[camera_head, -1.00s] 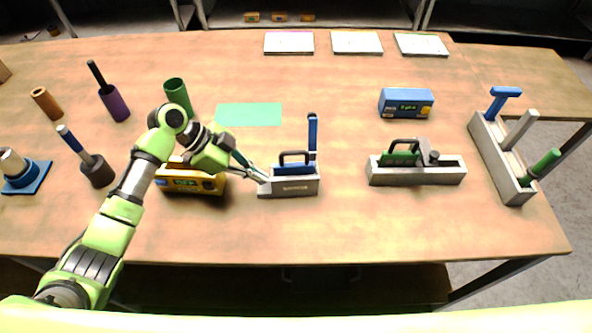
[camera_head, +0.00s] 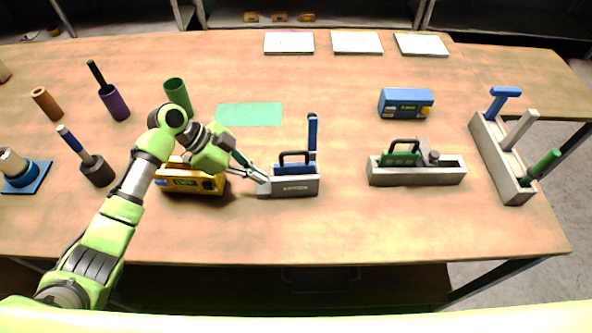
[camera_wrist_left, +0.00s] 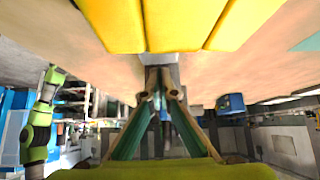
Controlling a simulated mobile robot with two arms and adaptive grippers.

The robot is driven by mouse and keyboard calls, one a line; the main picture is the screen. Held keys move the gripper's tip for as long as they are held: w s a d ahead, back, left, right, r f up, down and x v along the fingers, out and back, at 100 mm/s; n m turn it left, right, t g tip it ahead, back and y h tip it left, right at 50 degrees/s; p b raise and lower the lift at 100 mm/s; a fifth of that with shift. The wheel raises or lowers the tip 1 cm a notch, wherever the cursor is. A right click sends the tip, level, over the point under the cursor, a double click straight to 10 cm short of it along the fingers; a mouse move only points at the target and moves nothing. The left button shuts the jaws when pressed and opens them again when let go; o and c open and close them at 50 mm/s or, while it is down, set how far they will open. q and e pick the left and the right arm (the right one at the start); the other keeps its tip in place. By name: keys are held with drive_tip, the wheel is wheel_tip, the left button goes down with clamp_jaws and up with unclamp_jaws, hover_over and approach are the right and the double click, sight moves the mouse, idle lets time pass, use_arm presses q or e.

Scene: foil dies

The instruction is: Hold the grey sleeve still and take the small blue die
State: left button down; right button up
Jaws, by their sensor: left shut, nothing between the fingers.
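The grey sleeve (camera_head: 300,187) stands on the table in the head view, left of centre. A blue die (camera_head: 291,168) with a dark loop handle sits in its top, and a blue upright bar (camera_head: 312,135) rises at its right end. My left gripper (camera_head: 266,179) is shut and empty, with its tips at the sleeve's left end; whether they touch it I cannot tell. The wrist view shows the fingertips (camera_wrist_left: 159,88) close together, in front of a small grey surface. My right gripper is not in view.
A yellow box (camera_head: 192,181) lies beneath my left wrist. A second grey holder (camera_head: 447,176) with a green-handled piece stands to the right. A blue box (camera_head: 405,102) and a grey rack (camera_head: 496,160) are further right. The table in front of the sleeve is clear.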

use_arm(q)
drive_tip(key=shift+f+b, duration=0.6)
drive_tip(key=shift+f, duration=0.3)
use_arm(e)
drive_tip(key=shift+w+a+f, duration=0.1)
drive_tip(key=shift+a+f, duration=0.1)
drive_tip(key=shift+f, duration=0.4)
use_arm(q)
drive_tip(key=shift+s+f, duration=0.15)
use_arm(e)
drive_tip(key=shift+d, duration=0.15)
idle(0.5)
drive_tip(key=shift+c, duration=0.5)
